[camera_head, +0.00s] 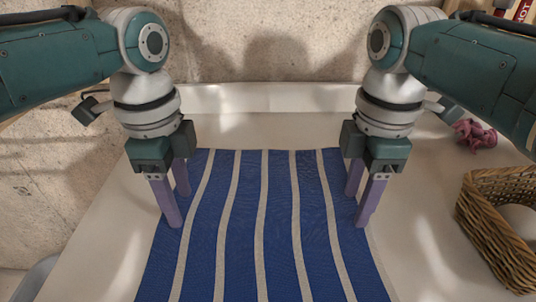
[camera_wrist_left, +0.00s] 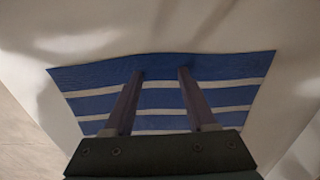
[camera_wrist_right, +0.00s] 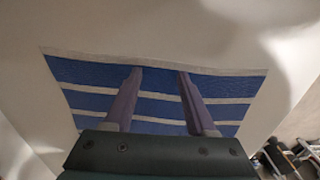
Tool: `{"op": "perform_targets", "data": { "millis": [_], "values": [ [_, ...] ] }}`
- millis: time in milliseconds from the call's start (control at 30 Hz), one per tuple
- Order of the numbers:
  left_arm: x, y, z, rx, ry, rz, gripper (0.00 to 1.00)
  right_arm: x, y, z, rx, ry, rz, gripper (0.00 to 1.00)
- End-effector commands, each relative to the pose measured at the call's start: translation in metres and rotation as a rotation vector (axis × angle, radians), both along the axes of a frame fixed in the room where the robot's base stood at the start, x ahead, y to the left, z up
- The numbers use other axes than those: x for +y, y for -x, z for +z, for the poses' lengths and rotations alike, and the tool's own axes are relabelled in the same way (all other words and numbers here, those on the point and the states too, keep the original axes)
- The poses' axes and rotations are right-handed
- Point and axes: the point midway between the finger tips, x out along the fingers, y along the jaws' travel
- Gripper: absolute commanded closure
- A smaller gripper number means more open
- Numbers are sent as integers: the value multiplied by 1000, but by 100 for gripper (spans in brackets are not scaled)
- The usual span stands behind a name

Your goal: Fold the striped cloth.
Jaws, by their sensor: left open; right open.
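The striped cloth (camera_head: 248,230), blue with pale stripes, lies spread flat on the white table, its near part cut off by the bottom of the head view. My left gripper (camera_head: 178,208) is open and points down over the cloth's left edge near its far corner. The cloth (camera_wrist_left: 165,97) shows below and between its purple fingers (camera_wrist_left: 161,72) in the left wrist view. My right gripper (camera_head: 358,208) is open at the cloth's right edge near the far corner. The cloth (camera_wrist_right: 85,72) also shows beneath its fingers (camera_wrist_right: 160,70) in the right wrist view. Nothing is seen gripped.
The white table (camera_head: 425,240) has free room on both sides of the cloth. A wicker basket (camera_head: 490,235) holding a pale round thing (camera_head: 520,218) stands at the right. A small pink object (camera_head: 475,134) lies at the back right. A concrete wall (camera_head: 270,45) rises behind the table.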

Motion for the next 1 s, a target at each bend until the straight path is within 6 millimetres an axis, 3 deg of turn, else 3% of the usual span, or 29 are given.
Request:
{"op": "perform_targets", "data": {
  "millis": [1000],
  "values": [
    [1,1,-1,3,-1,1,100,0,0,0,1,0,0,100]
  ]
}}
